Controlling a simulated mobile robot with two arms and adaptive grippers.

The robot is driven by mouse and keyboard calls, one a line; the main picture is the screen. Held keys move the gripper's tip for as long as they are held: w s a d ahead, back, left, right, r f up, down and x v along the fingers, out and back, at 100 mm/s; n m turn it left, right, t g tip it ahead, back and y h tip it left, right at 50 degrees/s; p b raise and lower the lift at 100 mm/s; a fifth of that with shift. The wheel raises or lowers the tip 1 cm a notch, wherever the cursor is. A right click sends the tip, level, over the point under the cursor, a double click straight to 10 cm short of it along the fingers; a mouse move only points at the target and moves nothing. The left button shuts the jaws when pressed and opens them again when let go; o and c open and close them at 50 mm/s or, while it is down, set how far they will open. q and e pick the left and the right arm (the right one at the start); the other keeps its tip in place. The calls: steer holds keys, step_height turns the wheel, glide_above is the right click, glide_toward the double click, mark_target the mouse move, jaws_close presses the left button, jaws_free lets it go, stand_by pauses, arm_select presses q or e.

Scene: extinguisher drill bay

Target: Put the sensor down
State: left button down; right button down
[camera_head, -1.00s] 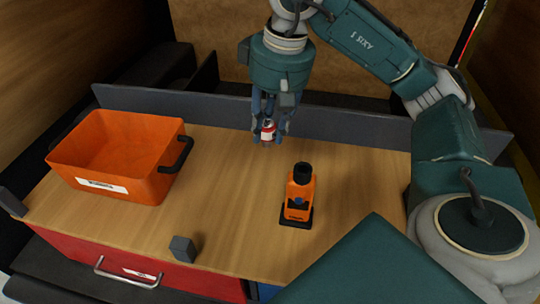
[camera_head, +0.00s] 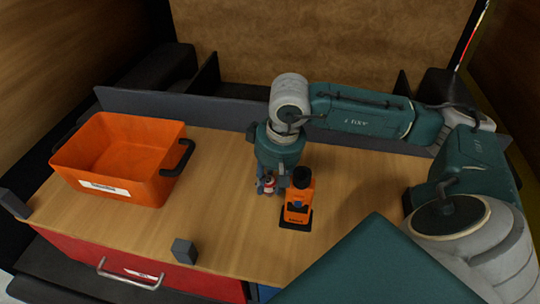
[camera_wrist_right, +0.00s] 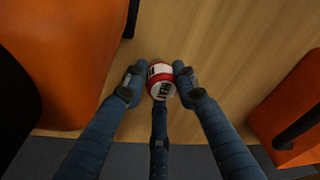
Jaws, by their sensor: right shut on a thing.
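The sensor is a small red and white cylinder (camera_head: 269,186) with dark lettering, which also shows in the right wrist view (camera_wrist_right: 161,84). My right gripper (camera_head: 267,188) points down and is shut on it, with fingers on both sides. It is low over the wooden worktop, just left of an orange device (camera_head: 298,202) with a black top and base. I cannot tell whether the sensor touches the wood. My left gripper is out of view.
An orange bin (camera_head: 160,188) with black handles stands at the left of the worktop (camera_head: 225,235). A small grey block (camera_head: 183,250) sits near the front edge. A dark rail (camera_head: 200,110) runs along the back. The wood between bin and gripper is clear.

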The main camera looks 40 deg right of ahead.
steer(key=shift+f+b, duration=0.15)
steer(key=shift+b, duration=0.15)
steer(key=c, duration=1.4)
jaws_free()
steer(key=shift+o, duration=0.2)
